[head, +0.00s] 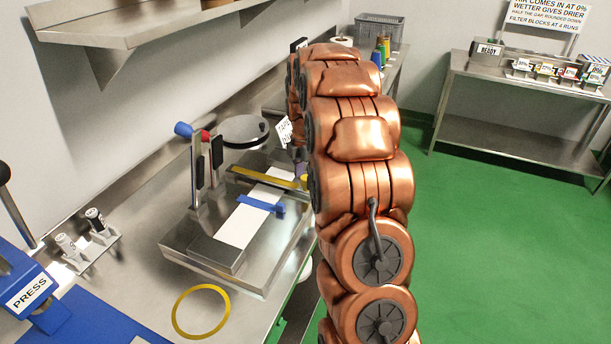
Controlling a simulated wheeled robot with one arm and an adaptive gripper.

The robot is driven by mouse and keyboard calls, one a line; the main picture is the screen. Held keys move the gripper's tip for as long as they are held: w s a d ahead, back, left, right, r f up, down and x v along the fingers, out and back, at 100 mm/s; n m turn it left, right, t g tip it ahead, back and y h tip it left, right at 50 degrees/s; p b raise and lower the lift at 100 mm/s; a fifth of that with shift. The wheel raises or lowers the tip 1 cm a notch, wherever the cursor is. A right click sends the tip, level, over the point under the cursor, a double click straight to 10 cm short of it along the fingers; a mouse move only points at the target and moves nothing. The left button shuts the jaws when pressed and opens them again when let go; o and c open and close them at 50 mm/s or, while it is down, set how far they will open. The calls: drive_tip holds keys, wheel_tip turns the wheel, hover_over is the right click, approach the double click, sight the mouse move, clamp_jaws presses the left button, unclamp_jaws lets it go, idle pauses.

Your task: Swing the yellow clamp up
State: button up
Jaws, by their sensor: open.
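The yellow clamp (262,178) is a flat yellow bar lying low across the far part of the white strip (254,215) on the metal fixture (190,236). Its right end runs to the edge of my arm. A blue clamp (260,204) lies across the same strip nearer to me. My gripper (300,168) shows only as a small part beside my copper arm, close to the right end of the yellow clamp. My arm hides most of it. Whether it touches the clamp cannot be seen.
Upright levers with blue and red knobs (184,130) stand left of the strip. A round metal plate (244,130) lies behind. A yellow ring (178,314) marks the bench front. A blue press (30,290) is at the left. A shelf (140,30) overhangs the bench. Green floor lies right.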

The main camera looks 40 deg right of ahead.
drive_tip(key=shift+f, duration=0.7)
drive_tip(key=shift+c, duration=0.3)
clamp_jaws()
